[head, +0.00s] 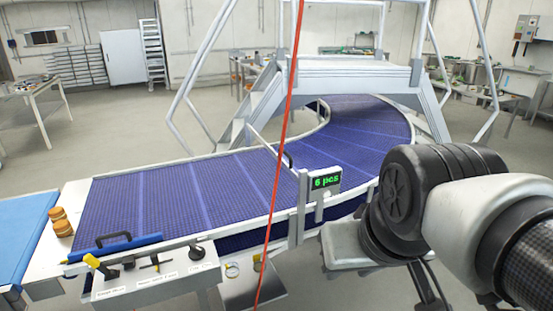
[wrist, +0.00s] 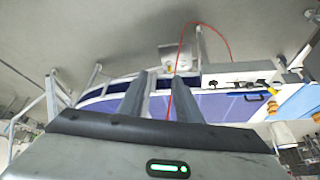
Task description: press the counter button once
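The counter (head: 325,181) is a small grey box on a post at the conveyor's near side, with a green display reading "6 pcs". A small pale part sits just below the display; I cannot tell if it is the button. My gripper (wrist: 161,75) shows in the wrist view as two grey fingers apart with an empty gap between them, pointing toward the conveyor. In the head view my arm is at the right, beside the counter, and the fingertips are hidden. I cannot make out the counter clearly in the wrist view.
A blue conveyor belt (head: 185,197) curves away under a metal step platform (head: 355,75). A red cable (head: 283,130) hangs across the view in front of the belt. A control panel (head: 155,277) with levers is at the near left. Orange-brown jars (head: 62,228) stand left of the belt.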

